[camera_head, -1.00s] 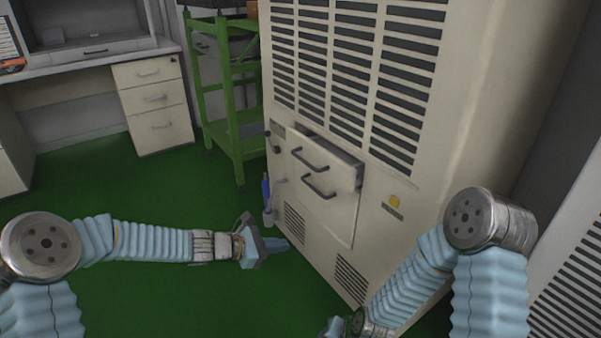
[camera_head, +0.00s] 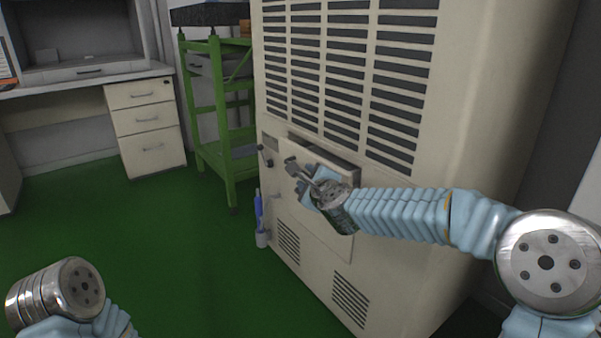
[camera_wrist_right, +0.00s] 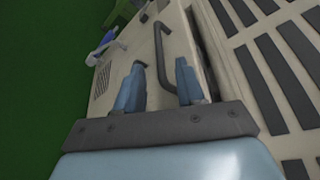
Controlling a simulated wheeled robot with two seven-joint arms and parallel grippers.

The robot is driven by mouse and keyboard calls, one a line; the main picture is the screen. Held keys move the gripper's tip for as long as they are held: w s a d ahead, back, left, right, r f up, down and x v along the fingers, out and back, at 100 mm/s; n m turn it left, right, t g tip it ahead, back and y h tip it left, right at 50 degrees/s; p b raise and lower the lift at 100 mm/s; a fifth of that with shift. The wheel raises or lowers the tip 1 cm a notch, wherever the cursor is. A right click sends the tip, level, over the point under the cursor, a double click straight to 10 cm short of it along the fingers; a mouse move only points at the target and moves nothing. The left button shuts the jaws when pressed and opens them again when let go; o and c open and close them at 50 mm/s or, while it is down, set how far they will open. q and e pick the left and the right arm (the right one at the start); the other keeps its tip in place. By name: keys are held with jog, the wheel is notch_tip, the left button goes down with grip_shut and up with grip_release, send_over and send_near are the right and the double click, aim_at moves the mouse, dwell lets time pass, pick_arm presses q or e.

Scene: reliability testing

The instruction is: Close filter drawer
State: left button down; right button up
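The filter drawer (camera_head: 310,222) is in the front of the tall beige cabinet. Its top edge stands out from the cabinet, with a dark gap behind it. My right gripper (camera_head: 304,183) is at the drawer front, beside the upper handle (camera_head: 291,166), and the arm hides part of the front. In the right wrist view, the fingers of my right gripper (camera_wrist_right: 161,84) are apart, and a dark bar handle (camera_wrist_right: 160,45) runs just ahead of and between the tips. I cannot tell whether they touch it. My left gripper is out of view; only its arm shows at lower left.
The beige cabinet (camera_head: 345,60) has slatted vents. A green shelf rack (camera_head: 222,110) stands left of it, and a blue bottle (camera_head: 259,215) is by its left side. A desk with drawers (camera_head: 147,125) is at the back left. The green floor in the middle is clear.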

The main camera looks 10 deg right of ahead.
jog(key=x, duration=0.6)
jog(key=shift+w+a+f+p, duration=0.1)
jog(key=shift+w+f+p, duration=0.05)
jog(key=shift+w+p, duration=0.2)
jog(key=shift+c, duration=0.5)
grip_shut()
